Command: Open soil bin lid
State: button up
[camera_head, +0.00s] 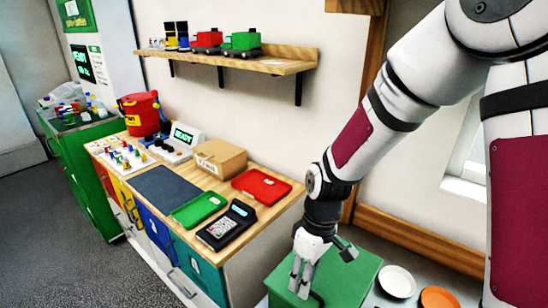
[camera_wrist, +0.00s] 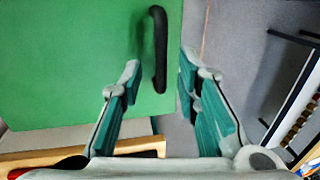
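The green lid (camera_head: 345,275) of a box-shaped bin is at the bottom of the head view, beneath my gripper. In the wrist view the lid (camera_wrist: 70,60) fills the upper left as a flat green face. A black curved handle (camera_wrist: 160,45) stands near the lid's right edge. My gripper (camera_head: 302,283) points down at the lid's near side; it also shows in the wrist view (camera_wrist: 160,72). Its fingers are apart, with the handle's lower end in line with the gap between them. I cannot tell whether either finger touches the handle. The lid looks closed.
A wooden counter left of the bin holds a green tray (camera_head: 199,209), a red tray (camera_head: 261,186), a card terminal (camera_head: 227,224) and a cardboard box (camera_head: 219,158). White (camera_head: 397,281) and orange (camera_head: 438,298) round items lie right of the bin. A wall shelf (camera_head: 235,60) is above.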

jog(key=s+d+r+m+t, duration=0.2)
jog(key=s+d+r+m, duration=0.1)
jog(key=r, duration=0.5)
jog(key=s+d+r+m+t+h, duration=0.1)
jog(key=s+d+r+m+t, duration=0.1)
jog(key=s+r, duration=0.3)
jog(key=s+d+r+m+t, duration=0.3)
jog(key=s+d+r+m, duration=0.1)
jog(key=r, duration=0.8)
jog(key=shift+d+h, duration=0.25)
jog(key=shift+h, duration=0.05)
jog(key=shift+s+r, duration=0.1)
jog(key=shift+s, duration=0.25)
jog(key=c, duration=0.3)
grip_shut()
jog(key=n+g+h+p, duration=0.3)
jog(key=n+p, duration=0.1)
jog(key=n, duration=2.3)
send_near(289, 297)
jog(key=x, duration=0.6)
jog(key=shift+d+f, duration=0.2)
jog(key=shift+f, duration=0.1)
